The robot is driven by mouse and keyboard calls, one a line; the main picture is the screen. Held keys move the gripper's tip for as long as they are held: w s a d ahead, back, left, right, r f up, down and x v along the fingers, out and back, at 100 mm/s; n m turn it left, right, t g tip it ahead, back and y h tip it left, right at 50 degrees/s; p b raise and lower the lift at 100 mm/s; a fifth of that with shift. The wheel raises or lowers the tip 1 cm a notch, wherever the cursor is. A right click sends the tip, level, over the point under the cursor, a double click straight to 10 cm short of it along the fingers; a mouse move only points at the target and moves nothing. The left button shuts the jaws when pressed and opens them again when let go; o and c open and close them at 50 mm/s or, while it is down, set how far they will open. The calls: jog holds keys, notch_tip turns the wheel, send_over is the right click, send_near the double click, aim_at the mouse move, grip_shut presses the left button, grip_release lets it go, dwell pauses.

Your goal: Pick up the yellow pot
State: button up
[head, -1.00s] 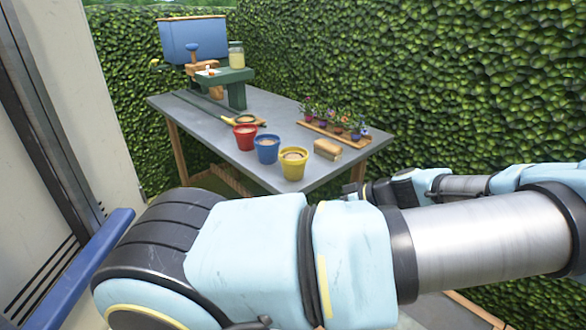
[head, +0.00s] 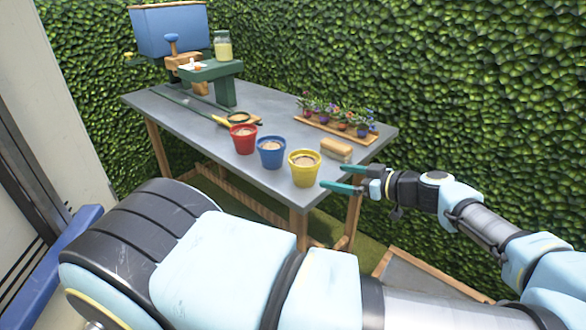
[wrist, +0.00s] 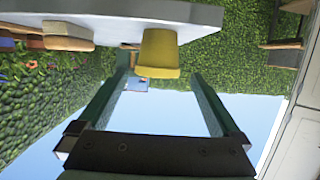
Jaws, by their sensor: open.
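The yellow pot (head: 304,168) stands upright near the front right corner of the grey table (head: 190,120), filled with something brown. My gripper (head: 332,177) is open and empty, just right of the pot at the table's edge, its green fingers pointing toward it. In the wrist view the yellow pot (wrist: 160,53) appears ahead, between the lines of the two open fingers (wrist: 162,85). I see no contact with it.
A blue pot (head: 271,153) and a red pot (head: 243,139) stand left of the yellow one. A wooden block (head: 336,149) lies close on its right, before a tray (head: 318,129) of small flowers. A green stand (head: 225,72) is at the back.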

aim_at(315, 174)
jog(key=p+x, duration=0.1)
jog(key=x, duration=0.4)
jog(key=shift+r+p, duration=0.15)
jog(key=shift+p, duration=0.15)
jog(key=p+x, duration=0.1)
jog(key=x, duration=0.1)
jog(key=p+x, duration=0.2)
jog(key=x, duration=0.1)
jog(key=shift+f, duration=0.4)
jog(key=shift+w+a+f, duration=0.15)
jog(key=shift+w+f, duration=0.05)
jog(key=shift+w, duration=0.05)
jog(key=c, duration=1.3)
